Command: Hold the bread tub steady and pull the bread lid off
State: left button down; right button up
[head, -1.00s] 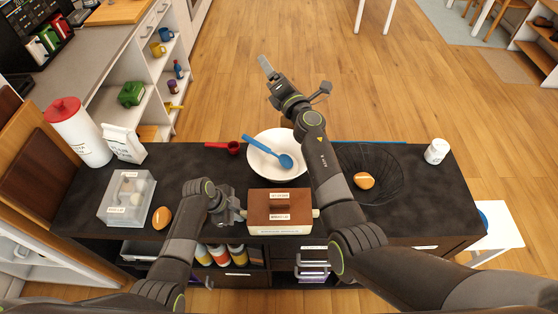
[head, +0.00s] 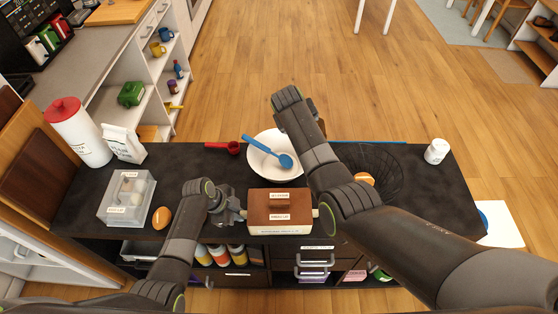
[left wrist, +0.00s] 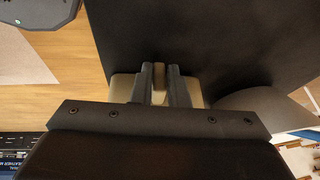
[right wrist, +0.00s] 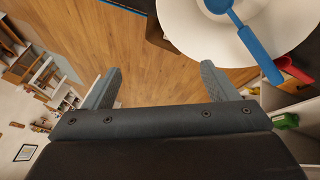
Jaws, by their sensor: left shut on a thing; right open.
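The bread tub (head: 280,230) is a cream box at the front middle of the dark counter. Its brown lid (head: 295,205) sits on top, with a raised brown handle and labels. My left gripper (head: 238,212) is at the tub's left side. In the left wrist view the left fingers (left wrist: 159,85) are shut on a cream part of the tub. In the right wrist view the right fingers (right wrist: 155,88) are wide apart and empty, over the floor beyond the counter, near the white bowl.
A white bowl (head: 262,160) with a blue spoon (head: 270,152) is behind the tub. A wire basket (head: 385,165) holds a brown egg-like item, partly behind my right arm.

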pick_arm(q)
jog(key=shift+f, duration=0.1)
pick_arm(e)
jog(key=s+a+f+m+g+y, duration=0.25)
jog(key=s+g, duration=0.25)
jog(key=s, duration=0.3)
jog(key=m+g, duration=0.1)
jog(key=g, duration=0.4)
send_near(280, 201)
pick_arm(q)
jog(key=shift+s, duration=0.1)
pick_arm(e)
jog(key=x, duration=0.9)
jog(key=c, duration=1.1)
jog(key=shift+a+r, duration=0.1)
jog(key=shift+r, duration=0.6)
jog(key=shift+s+r, duration=0.1)
jog(key=shift+r, duration=1.3)
